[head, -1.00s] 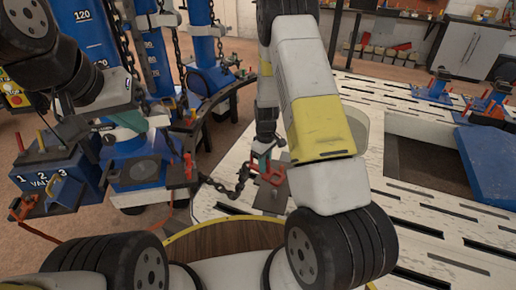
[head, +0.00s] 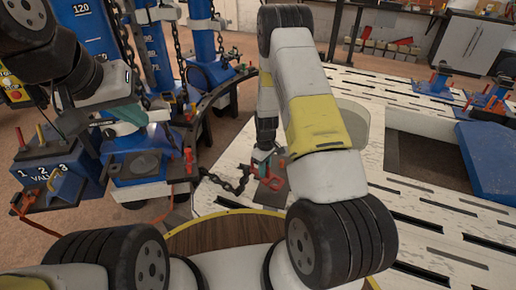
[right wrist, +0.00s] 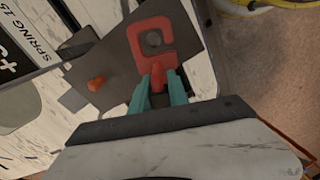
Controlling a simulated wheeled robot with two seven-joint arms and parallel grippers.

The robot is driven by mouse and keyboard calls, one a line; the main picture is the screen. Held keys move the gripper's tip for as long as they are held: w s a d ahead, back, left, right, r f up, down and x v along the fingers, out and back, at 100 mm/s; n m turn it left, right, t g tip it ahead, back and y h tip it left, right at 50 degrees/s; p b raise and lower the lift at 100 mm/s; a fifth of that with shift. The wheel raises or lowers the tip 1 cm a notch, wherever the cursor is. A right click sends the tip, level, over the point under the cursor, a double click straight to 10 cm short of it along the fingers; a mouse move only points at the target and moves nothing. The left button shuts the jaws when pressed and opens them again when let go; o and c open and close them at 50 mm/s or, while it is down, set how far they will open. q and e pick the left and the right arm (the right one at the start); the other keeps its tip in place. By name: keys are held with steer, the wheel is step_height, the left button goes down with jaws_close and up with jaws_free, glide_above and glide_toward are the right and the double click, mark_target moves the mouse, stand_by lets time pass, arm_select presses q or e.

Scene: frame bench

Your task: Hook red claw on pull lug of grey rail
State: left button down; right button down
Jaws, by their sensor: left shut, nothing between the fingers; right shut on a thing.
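My right gripper (head: 262,154) is shut on the red claw (head: 271,179), a flat hook at the end of a dark chain (head: 236,184). In the right wrist view, the teal fingers (right wrist: 157,88) grip the claw's red stem, and its open hook (right wrist: 138,38) lies over a dark plate (right wrist: 192,55). A small orange-red piece (right wrist: 97,83) shows beside it; I cannot tell whether it is the pull lug. I cannot make out clearly which part is the grey rail, or whether the claw touches a lug. My left gripper (head: 118,122) is shut and empty at the left.
Blue pulling towers with chains stand at the back left, above a blue valve box (head: 48,180). The white slotted bench (head: 330,85) extends right, with an opening and a blue ramp (head: 487,160). A yellow-rimmed wooden round top (head: 215,238) is in front.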

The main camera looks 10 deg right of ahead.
steer(key=shift+f, duration=2.1)
steer(key=c, duration=1.2)
jaws_free()
step_height(320, 180, up, 8)
steer(key=shift+f, duration=0.1)
